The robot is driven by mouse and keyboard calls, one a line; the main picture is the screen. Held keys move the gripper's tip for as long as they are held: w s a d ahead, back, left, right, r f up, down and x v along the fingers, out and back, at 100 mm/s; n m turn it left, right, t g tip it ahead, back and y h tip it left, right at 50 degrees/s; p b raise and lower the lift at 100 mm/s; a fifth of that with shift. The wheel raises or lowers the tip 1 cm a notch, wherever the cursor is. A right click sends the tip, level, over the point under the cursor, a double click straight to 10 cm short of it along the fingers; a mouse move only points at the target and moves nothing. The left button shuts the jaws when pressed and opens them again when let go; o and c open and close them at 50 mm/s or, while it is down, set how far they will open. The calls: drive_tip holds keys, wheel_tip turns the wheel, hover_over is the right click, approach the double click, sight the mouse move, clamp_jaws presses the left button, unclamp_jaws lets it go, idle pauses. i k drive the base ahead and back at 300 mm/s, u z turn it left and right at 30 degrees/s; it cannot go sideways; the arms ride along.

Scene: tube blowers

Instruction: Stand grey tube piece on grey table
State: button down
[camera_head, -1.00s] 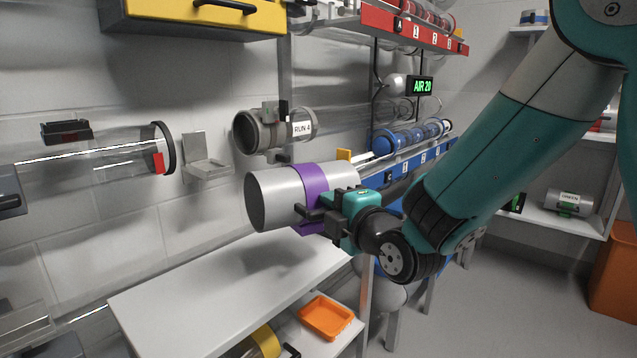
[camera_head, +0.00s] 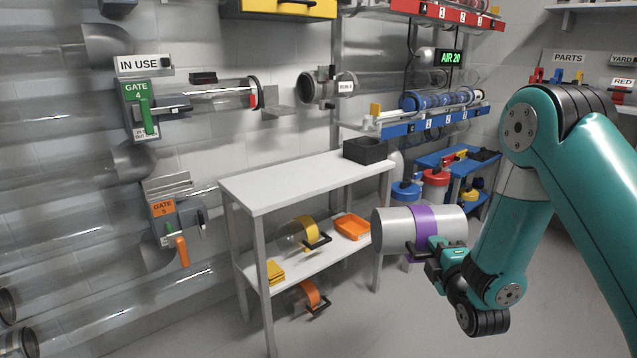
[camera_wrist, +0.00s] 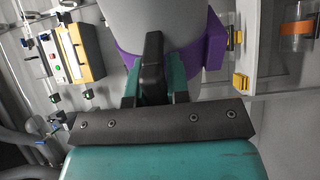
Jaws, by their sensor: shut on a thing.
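The grey tube piece (camera_head: 395,228) is a wide cylinder with a purple band. It lies roughly level in the air, to the right of the grey table's front. My gripper (camera_head: 426,248) is shut on it at the purple band. In the wrist view the tube piece (camera_wrist: 155,22) fills the top middle, and my gripper (camera_wrist: 153,75) meets its purple band; the exact finger contact is partly hidden. The grey table (camera_head: 285,182) has a pale flat top, mostly bare, and a lower shelf.
A black open box (camera_head: 366,150) stands at the table top's right end. The lower shelf holds an orange tray (camera_head: 351,226) and a yellow-banded tube (camera_head: 306,232). The RUN 4 pipe end (camera_head: 318,88) juts from the wall above. A blue stand (camera_head: 458,165) is behind right.

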sight(308, 177)
drive_tip(key=i, duration=0.9)
drive_tip(key=z, duration=0.5)
